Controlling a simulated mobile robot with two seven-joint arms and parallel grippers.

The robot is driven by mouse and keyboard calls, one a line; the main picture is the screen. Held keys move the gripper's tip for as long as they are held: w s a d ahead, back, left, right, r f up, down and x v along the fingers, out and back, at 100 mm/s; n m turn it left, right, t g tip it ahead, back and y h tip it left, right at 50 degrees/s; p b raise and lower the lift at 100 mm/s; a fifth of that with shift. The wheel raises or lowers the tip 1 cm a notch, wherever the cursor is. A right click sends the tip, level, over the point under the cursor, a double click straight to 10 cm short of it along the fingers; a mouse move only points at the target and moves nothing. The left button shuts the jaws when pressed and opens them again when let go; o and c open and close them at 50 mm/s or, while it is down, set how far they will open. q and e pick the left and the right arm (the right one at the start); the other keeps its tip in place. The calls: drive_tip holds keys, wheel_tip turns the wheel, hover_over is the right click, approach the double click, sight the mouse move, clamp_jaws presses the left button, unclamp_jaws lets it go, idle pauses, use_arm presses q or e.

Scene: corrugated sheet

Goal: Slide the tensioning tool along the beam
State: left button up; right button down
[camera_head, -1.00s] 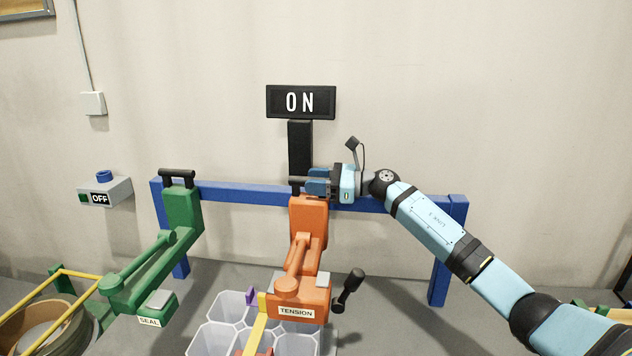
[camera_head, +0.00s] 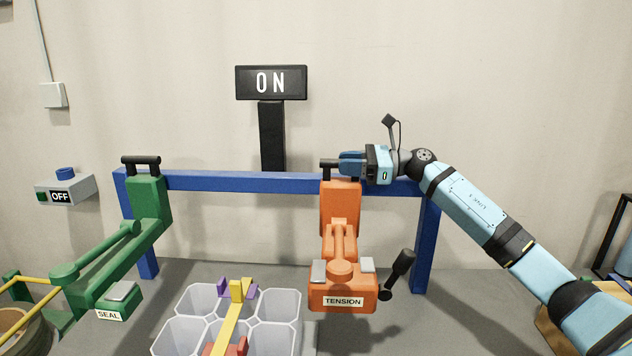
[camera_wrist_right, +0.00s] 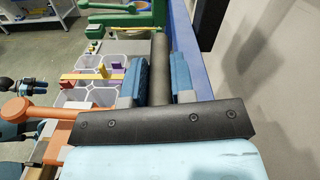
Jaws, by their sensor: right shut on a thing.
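The orange tensioning tool (camera_head: 341,205), labelled TENSION, hangs on the blue beam (camera_head: 245,182) toward its right part. A black crank handle (camera_head: 400,268) sticks out at its lower right. My right gripper (camera_head: 345,163) is shut on the black handle bar at the top of the tool. In the right wrist view, the blue fingers of this gripper (camera_wrist_right: 160,82) sit on both sides of the dark bar (camera_wrist_right: 160,60).
The green SEAL tool (camera_head: 148,205) hangs on the beam's left end. A clear tray of cups (camera_head: 275,308) with a yellow strap piece (camera_head: 229,315) stands below. A black ON sign (camera_head: 271,82) stands behind the beam. A box marked OFF (camera_head: 65,188) is at far left.

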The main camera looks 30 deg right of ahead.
use_arm(q)
drive_tip(key=f+b, duration=0.1)
drive_tip(key=b, duration=0.2)
drive_tip(key=shift+w+t, duration=0.1)
drive_tip(key=shift+t, duration=0.2)
use_arm(e)
drive_tip(key=v, duration=0.5)
drive_tip(key=shift+s+d, duration=0.15)
drive_tip(key=shift+d, duration=0.05)
drive_tip(key=c, duration=1.2)
unclamp_jaws()
drive_tip(key=shift+o, duration=1.2)
drive_tip(key=shift+s+d, duration=0.25)
drive_tip(key=shift+d, duration=0.05)
use_arm(q)
drive_tip(key=shift+d, duration=0.15)
use_arm(e)
drive_tip(key=shift+w+a, duration=0.1)
